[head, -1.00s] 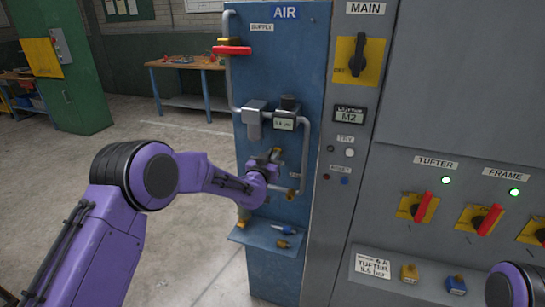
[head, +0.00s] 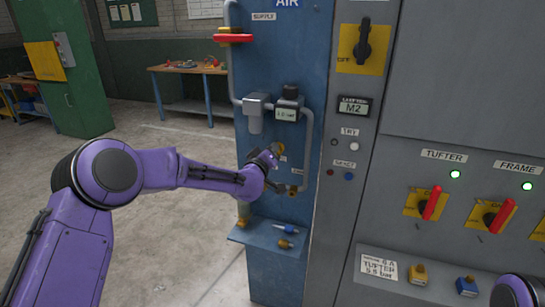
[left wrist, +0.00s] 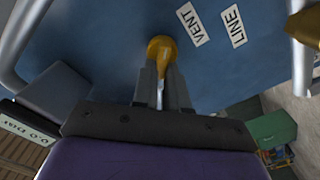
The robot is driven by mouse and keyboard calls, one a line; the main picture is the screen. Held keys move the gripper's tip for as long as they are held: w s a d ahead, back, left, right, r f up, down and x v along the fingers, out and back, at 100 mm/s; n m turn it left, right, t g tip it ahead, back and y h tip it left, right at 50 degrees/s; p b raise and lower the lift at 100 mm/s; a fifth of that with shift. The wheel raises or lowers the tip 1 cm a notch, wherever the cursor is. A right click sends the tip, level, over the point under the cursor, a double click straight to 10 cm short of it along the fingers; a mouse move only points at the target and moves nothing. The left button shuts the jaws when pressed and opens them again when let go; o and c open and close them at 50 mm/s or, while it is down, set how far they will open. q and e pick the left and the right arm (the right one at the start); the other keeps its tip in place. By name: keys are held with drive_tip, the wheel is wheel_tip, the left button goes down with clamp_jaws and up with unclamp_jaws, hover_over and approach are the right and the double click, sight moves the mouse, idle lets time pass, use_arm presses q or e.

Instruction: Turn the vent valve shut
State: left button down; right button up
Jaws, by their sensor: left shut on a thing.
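The vent valve (left wrist: 160,47) is a small brass-yellow handle on the blue air panel (head: 270,75), beside a label reading VENT in the left wrist view. My left gripper (left wrist: 160,84) is shut on its handle, one grey finger on each side. In the head view the left gripper (head: 274,155) is at the panel below the grey regulator, and a bit of the yellow valve (head: 280,148) shows past it. The wrist partly hides the valve there. My right gripper is out of view.
A red-handled supply valve (head: 234,38) is higher on the panel. Grey pipe (head: 308,140) runs close to the right of my gripper. A small blue shelf (head: 262,240) with fittings juts out below. The grey switch cabinet (head: 450,80) stands at right; the floor at left is clear.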

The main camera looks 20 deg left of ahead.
use_arm(q)
drive_tip(key=shift+a+f+n+b, duration=0.1)
drive_tip(key=shift+f+n+b, duration=0.1)
drive_tip(key=shift+n+b, duration=1.15)
drive_tip(key=shift+a+f+n+b, duration=0.15)
drive_tip(key=shift+n+b, duration=0.75)
drive_tip(key=shift+n, duration=0.9)
drive_tip(key=shift+f+n+b, duration=0.2)
drive_tip(key=shift+n+b, duration=0.95)
drive_tip(key=shift+n, duration=0.4)
drive_tip(key=c, duration=1.2)
unclamp_jaws()
drive_tip(key=shift+o, duration=0.2)
drive_tip(key=shift+s, duration=0.1)
drive_tip(key=s+b, duration=0.2)
drive_tip(key=s, duration=0.8)
drive_tip(key=shift+s+a, duration=0.2)
